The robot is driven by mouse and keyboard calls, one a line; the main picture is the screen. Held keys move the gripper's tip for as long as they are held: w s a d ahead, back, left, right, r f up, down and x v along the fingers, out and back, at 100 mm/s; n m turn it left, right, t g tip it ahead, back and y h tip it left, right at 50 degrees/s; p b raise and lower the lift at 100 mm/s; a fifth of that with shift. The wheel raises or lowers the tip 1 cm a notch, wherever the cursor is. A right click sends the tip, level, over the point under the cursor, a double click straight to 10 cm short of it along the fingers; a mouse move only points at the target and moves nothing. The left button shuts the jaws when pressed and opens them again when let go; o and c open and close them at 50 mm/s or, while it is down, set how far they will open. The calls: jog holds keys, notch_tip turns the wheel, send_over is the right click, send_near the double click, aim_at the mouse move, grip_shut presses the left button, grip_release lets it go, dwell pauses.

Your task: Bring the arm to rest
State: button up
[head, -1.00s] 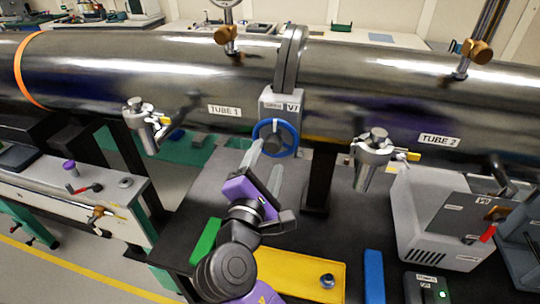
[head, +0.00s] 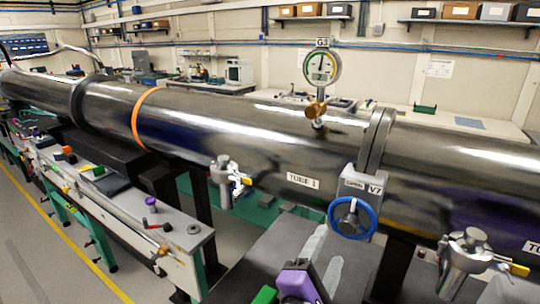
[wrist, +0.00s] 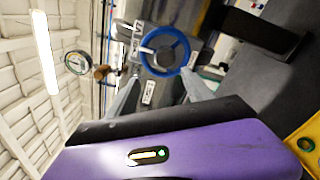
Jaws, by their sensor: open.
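My gripper (head: 322,262) shows at the bottom of the head view, its two pale fingers spread apart and pointing up toward the blue handwheel (head: 352,218) of valve V7 (head: 362,186). The fingers hold nothing. In the wrist view my gripper (wrist: 158,97) is open, with the blue handwheel (wrist: 165,51) ahead between and beyond the fingertips. The fingers look apart from the wheel, though the exact gap is hard to judge. Most of my arm is below the head view's edge.
The steel tube (head: 250,135) runs across the view, with a dial gauge (head: 322,66) on top. Valve fittings (head: 228,180) and (head: 466,258) hang from its front. A bench (head: 130,205) with small parts stands at left. A dark tabletop (head: 275,250) lies below the tube.

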jog(key=a+f+m+t+y, duration=0.1)
jog(key=a+f+t+y, duration=0.15)
jog(key=a+y, duration=0.45)
jog(key=s+f+m+y+b, duration=0.1)
jog(key=s+f+m+y, duration=0.35)
jog(key=s+f, duration=0.25)
jog(key=s+d+f+m+g+b, duration=0.1)
jog(key=s+d+f+m, duration=0.2)
jog(key=s, duration=0.7)
jog(key=s+d+f+m+g+h+b, duration=0.1)
jog(key=s+d+f+m+b, duration=0.1)
jog(key=s, duration=0.8)
jog(key=s+d+f+m+g+b, duration=0.1)
jog(key=s+d+f+m, duration=0.3)
jog(key=s+d+m, duration=0.2)
jog(key=s+d, duration=0.2)
jog(key=s, duration=0.2)
jog(key=shift+s+m, duration=0.25)
jog(key=shift+m, duration=0.1)
